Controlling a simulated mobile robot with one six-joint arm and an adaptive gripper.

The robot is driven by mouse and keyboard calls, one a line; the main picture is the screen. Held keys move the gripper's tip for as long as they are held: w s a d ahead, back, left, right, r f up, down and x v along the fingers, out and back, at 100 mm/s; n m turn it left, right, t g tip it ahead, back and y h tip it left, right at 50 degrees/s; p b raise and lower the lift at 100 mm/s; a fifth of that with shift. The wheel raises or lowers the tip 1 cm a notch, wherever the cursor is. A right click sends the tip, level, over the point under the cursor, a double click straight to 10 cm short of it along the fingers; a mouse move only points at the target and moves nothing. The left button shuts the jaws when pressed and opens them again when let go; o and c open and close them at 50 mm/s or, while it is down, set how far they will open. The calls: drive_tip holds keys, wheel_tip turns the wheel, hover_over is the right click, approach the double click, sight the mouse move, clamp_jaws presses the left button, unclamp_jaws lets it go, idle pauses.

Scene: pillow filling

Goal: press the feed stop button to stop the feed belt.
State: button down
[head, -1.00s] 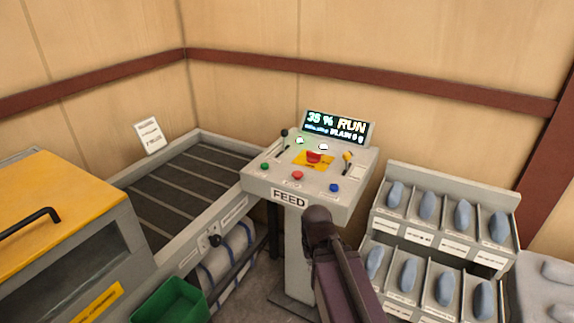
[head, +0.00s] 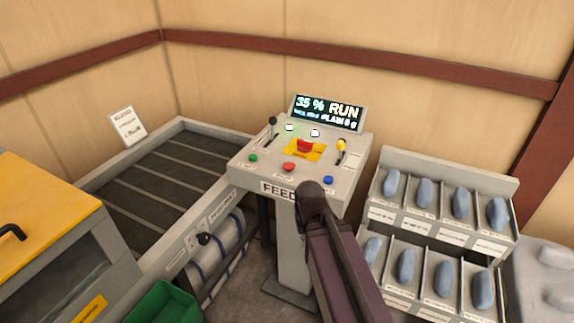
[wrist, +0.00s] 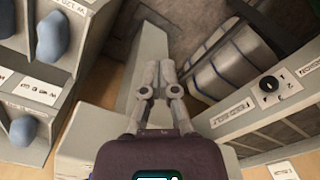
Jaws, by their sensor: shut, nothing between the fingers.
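The FEED console (head: 240,176) stands on a grey pedestal in the middle of the head view. Its front row has a green button (head: 253,158), a red button (head: 289,167) and a blue button (head: 328,180). A larger red button (head: 304,146) sits on a yellow plate behind them. The small button labels are unreadable. The display (head: 327,112) reads 35 % RUN. The feed belt (head: 155,192) lies left of the console.
A black-knobbed lever (head: 272,122) and a yellow-knobbed lever (head: 341,146) stand up from the console. A rack of bins with blue-grey pieces (head: 424,191) is close on the right. A green bin (head: 165,303) and a yellow-topped cabinet (head: 45,200) are at left.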

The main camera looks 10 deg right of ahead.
drive_tip(key=shift+w, duration=0.1)
wheel_tip(320, 180, up, 18)
drive_tip(key=m+t+h+p, duration=0.2)
drive_tip(key=t+h+p, duration=0.45)
drive_tip(key=p, duration=0.65)
hover_over(288, 165)
drive_tip(key=g+h, duration=0.1)
drive_tip(key=shift+r, duration=0.15)
drive_tip(key=shift+b, duration=0.3)
wheel_tip(288, 165, down, 9)
drive_tip(key=b, duration=0.8)
drive_tip(key=shift+r, duration=0.15)
drive_tip(key=shift+f+b, duration=0.2)
drive_tip(key=shift+b, duration=0.15)
drive_tip(key=shift+f+b, duration=0.3)
